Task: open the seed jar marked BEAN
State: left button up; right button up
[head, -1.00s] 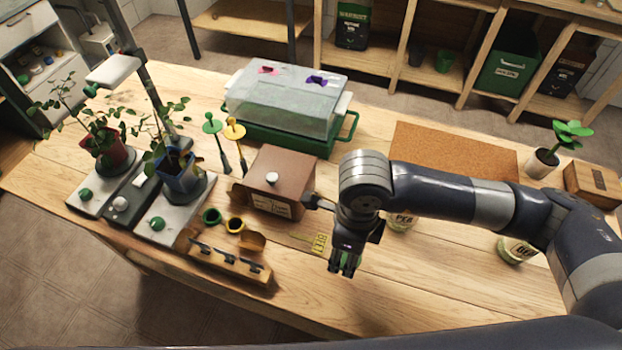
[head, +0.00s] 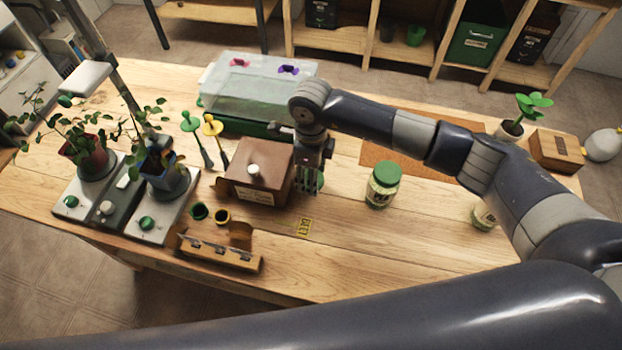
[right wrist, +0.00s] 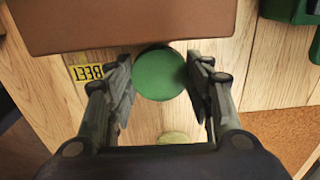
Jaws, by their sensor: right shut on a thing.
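A round green lid (right wrist: 160,74) sits between the fingers of my right gripper (right wrist: 160,88) in the right wrist view. In the head view my right gripper (head: 308,188) points down beside the brown box, shut on this lid, which shows only partly behind the fingers (head: 320,181). The jar under it and any label on it are hidden. A second jar (head: 381,190) with a green lid stands upright to the right; its label is too small to read. A third jar (head: 484,215) is partly covered by my arm. My left gripper is not in view.
A brown box (head: 258,172) with a pale knob stands close left of the gripper. A yellow BEET tag (head: 303,227) lies on the table, also in the right wrist view (right wrist: 88,72). A clear-lidded tray (head: 255,90) is behind.

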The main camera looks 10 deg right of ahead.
notch_tip(320, 180, down, 2)
jog(key=shift+f+p, duration=0.2)
jog(key=shift+p, duration=0.45)
jog(key=shift+f, duration=0.5)
jog(key=shift+f, duration=0.15)
jog(key=o, duration=1.2)
